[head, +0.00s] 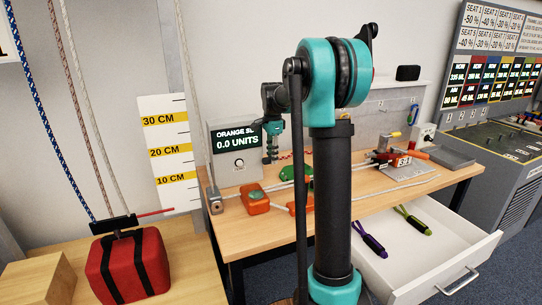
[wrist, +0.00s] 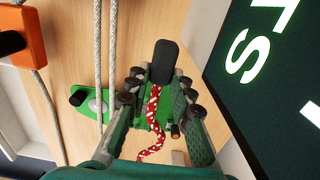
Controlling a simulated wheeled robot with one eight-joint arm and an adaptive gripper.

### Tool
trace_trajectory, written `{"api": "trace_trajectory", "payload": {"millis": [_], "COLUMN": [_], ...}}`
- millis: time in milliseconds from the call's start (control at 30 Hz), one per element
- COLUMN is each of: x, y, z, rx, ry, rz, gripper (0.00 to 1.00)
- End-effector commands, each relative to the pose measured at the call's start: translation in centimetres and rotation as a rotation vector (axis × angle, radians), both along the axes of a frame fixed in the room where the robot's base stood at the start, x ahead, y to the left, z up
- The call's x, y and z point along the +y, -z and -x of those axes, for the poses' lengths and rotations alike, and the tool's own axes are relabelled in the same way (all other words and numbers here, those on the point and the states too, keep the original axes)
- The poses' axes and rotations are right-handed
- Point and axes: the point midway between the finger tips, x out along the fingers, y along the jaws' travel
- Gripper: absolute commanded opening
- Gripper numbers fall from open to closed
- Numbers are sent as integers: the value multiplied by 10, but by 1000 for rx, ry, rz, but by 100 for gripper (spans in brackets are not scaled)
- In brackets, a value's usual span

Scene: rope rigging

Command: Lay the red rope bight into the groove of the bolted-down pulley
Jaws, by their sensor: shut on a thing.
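My gripper (wrist: 158,95) is shut on the red-and-white rope (wrist: 152,110). The rope runs between the two green fingers and trails down the wrist view in a wavy line. In the head view my gripper (head: 270,156) hangs above the back of the bench, just right of the display box.
The display box (head: 236,152) reads 0.0 units and stands close beside my gripper. Orange pieces (head: 253,197) lie nearer the bench front. An open drawer (head: 450,262) juts out below.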

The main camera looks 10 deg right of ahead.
Motion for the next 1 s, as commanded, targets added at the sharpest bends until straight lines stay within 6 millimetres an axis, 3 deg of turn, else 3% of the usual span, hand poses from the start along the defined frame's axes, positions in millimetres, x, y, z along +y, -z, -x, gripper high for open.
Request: {"api": "trace_trajectory", "payload": {"millis": [267, 700, 1000], "x": [0, 0, 0], "y": [5, 41, 56], "z": [0, 0, 0], "rx": [0, 0, 0], "ry": [0, -1, -1], "rz": [0, 0, 0], "gripper": [3, 3, 3]}}
